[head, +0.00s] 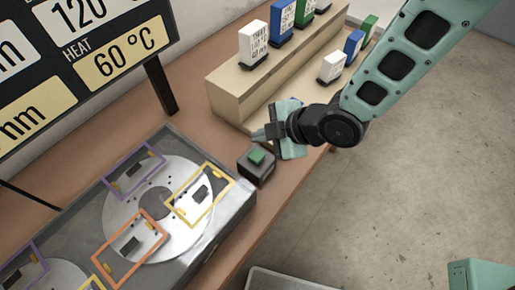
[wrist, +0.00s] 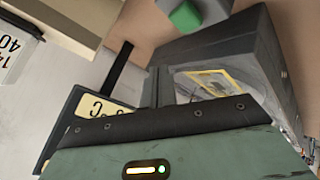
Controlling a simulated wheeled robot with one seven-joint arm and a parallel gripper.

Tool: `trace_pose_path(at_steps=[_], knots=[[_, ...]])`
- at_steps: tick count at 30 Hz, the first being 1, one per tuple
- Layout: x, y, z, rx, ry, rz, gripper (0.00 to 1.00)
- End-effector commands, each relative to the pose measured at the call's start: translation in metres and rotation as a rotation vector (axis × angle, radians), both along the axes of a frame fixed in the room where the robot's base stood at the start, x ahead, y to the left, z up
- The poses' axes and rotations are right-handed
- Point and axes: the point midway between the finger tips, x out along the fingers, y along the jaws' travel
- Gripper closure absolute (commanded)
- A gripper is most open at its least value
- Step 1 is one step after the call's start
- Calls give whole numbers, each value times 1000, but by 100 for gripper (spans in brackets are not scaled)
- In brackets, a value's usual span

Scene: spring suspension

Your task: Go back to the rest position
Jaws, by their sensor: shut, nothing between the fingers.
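My gripper (head: 272,132) is in the air over the table, between the wooden stepped rack and a dark box with a green button (head: 257,158). It is shut and holds nothing that I can see. In the wrist view the green button (wrist: 185,16) shows at the top, and my gripper's own body fills the lower part; its fingertips are not clear there. My arm reaches in from the upper right in the head view.
A grey machine with a round plate (head: 112,212) and coloured frames stands at the left. The wooden rack (head: 228,97) holds several labelled blocks, white (head: 253,45), blue and green. A sign (head: 85,55) stands behind. Open floor (head: 420,180) lies at the right.

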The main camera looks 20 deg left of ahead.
Motion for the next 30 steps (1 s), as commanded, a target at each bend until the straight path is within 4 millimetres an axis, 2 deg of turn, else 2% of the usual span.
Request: trace_pose_path(at_steps=[9,13,17,20,24,27,30], knots=[[1,-1,0,-2,2,-4,100],[8,-18,9,-59,51,-108,100],[11,-58,26,-164,164,-328,100],[3,-96,41,-244,273,-537,100],[-24,-150,59,-337,432,-838,100],[-51,-183,69,-389,541,-1037,100],[-77,-208,77,-427,632,-1198,100]])
